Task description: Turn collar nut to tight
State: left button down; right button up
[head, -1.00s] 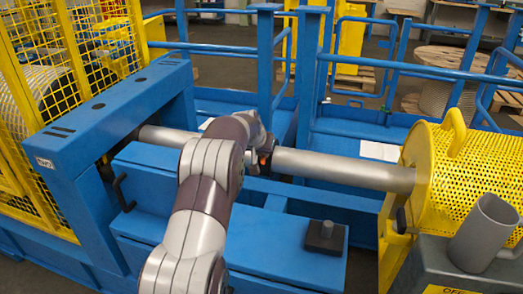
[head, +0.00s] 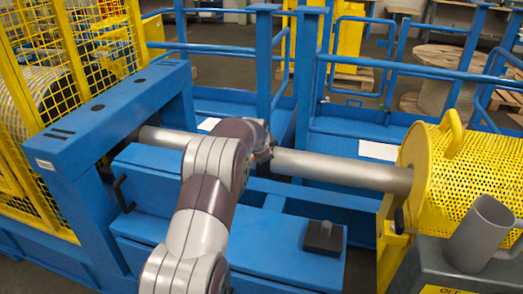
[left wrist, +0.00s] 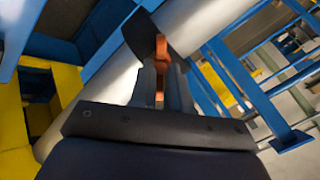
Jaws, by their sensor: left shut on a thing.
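The collar nut (left wrist: 140,35) shows in the left wrist view as a dark collar on the grey shaft (left wrist: 185,30), with an orange lug (left wrist: 160,52) standing out from it. My left gripper (left wrist: 160,85) is shut on the orange lug, one finger on each side. In the head view my left gripper (head: 266,152) is at the middle of the grey shaft (head: 340,170), and my own wrist hides most of the collar nut there. My right gripper is not in view.
A blue frame and yellow mesh cage (head: 75,60) stand at the left. A yellow perforated guard (head: 470,165) covers the shaft's right end. A blue beam (head: 225,240) with a dark block (head: 324,238) lies in front. Blue railings (head: 400,65) stand behind.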

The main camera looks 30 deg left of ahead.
pick_arm(q)
jog(key=shift+s+f+m+t+p, duration=0.1)
jog(key=shift+m+t+p, duration=0.25)
jog(key=shift+m+p, duration=1.9)
jog(key=shift+s+f+m+t+p, duration=0.1)
jog(key=shift+m+t+p, duration=0.2)
jog(key=shift+m, duration=3.95)
jog(key=shift+d+f, duration=0.1)
jog(key=c, duration=1.1)
grip_release()
jog(key=shift+s+r, duration=0.1)
jog(key=shift+r, duration=0.2)
jog(key=v, duration=1.2)
jog(key=shift+s+d+p, duration=0.25)
jog(key=shift+d+p, duration=0.05)
jog(key=shift+p, duration=0.1)
